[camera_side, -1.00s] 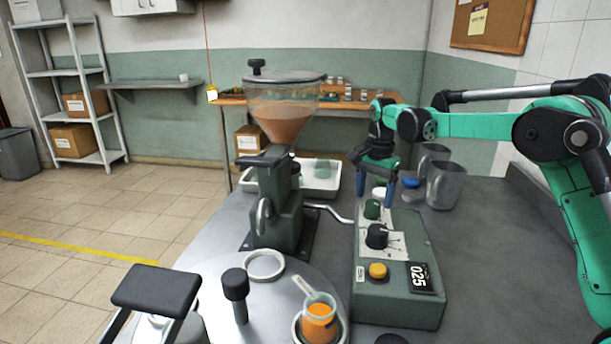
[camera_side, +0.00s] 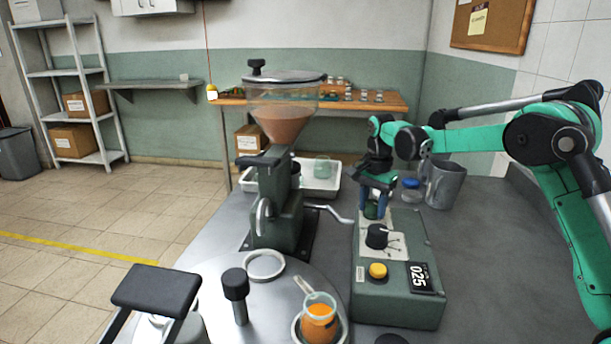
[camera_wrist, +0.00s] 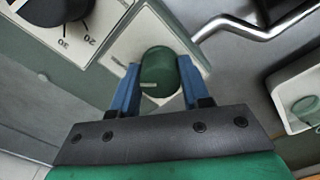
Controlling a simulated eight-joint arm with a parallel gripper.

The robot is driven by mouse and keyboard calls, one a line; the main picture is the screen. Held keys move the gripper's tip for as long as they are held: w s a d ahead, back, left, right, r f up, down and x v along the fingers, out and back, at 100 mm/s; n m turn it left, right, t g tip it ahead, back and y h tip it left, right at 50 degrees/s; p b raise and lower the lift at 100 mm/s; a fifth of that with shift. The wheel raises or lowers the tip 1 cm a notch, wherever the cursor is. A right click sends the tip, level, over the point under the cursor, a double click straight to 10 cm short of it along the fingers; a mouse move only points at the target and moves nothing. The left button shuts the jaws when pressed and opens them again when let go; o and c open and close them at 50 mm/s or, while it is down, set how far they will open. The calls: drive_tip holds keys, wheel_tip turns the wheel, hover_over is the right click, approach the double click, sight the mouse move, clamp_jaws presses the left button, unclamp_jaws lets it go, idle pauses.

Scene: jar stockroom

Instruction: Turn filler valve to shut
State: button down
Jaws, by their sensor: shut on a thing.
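The filler (camera_side: 276,215) is a grey-green stand under a clear hopper (camera_side: 283,122) of brown product, with a black lever (camera_side: 262,160) across it. The green control box (camera_side: 412,265) stands to its right. My gripper (camera_side: 374,209) points down at the far end of the box, its blue fingers shut on a round green knob (camera_side: 371,211). In the wrist view the green knob (camera_wrist: 160,72) sits on a pale plate between both fingers; a light mark shows on its side. I see no label naming the filler valve.
The box also bears a black dial (camera_side: 376,236), a yellow button (camera_side: 377,270) and a 025 display (camera_side: 419,277). A bent metal crank (camera_side: 330,210) lies to the left. A jar of orange product (camera_side: 319,322) stands in front.

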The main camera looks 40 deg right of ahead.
drive_tip(key=n, duration=0.8)
drive_tip(key=shift+n, duration=0.3)
drive_tip(key=n, duration=0.4)
drive_tip(key=shift+n, duration=2.5)
drive_tip(key=shift+c, duration=2.1)
unclamp_jaws()
